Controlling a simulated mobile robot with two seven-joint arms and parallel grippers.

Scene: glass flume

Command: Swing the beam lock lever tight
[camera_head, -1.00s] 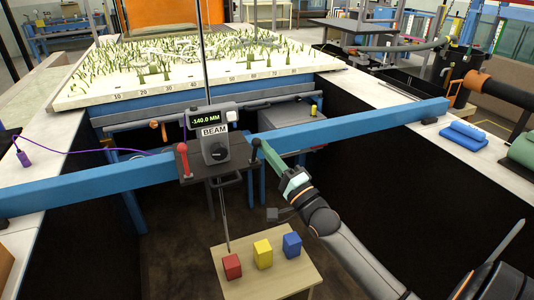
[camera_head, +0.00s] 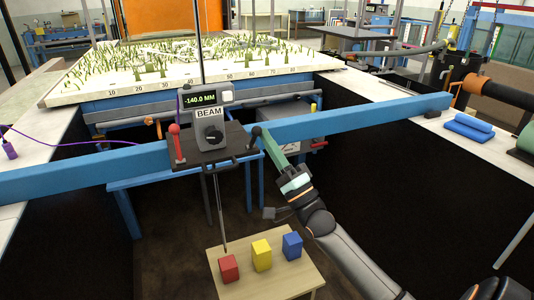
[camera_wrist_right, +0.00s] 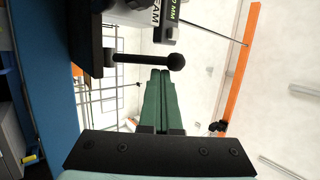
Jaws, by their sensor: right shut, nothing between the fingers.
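The beam carriage (camera_head: 208,113) carries a display reading -140.0 MM and a BEAM label, and sits on the blue beam (camera_head: 350,122). A black lever with a ball knob (camera_head: 256,131) is at the carriage's right side; a red-knobbed lever (camera_head: 174,129) is at its left. I cannot tell from the pictures which one is the beam lock. My right gripper (camera_head: 265,140) is shut and empty, its green fingertips close beside the black lever. In the right wrist view, the black lever (camera_wrist_right: 150,59) lies across just beyond the fingertips (camera_wrist_right: 160,75); contact is unclear. My left gripper is not in view.
A small wooden table (camera_head: 300,279) below holds red (camera_head: 229,268), yellow (camera_head: 262,254) and blue (camera_head: 292,246) blocks. A thin rod hangs under the carriage. A planted flume bed (camera_head: 180,62) lies behind. Folded blue cloths (camera_head: 468,127) lie on the right ledge.

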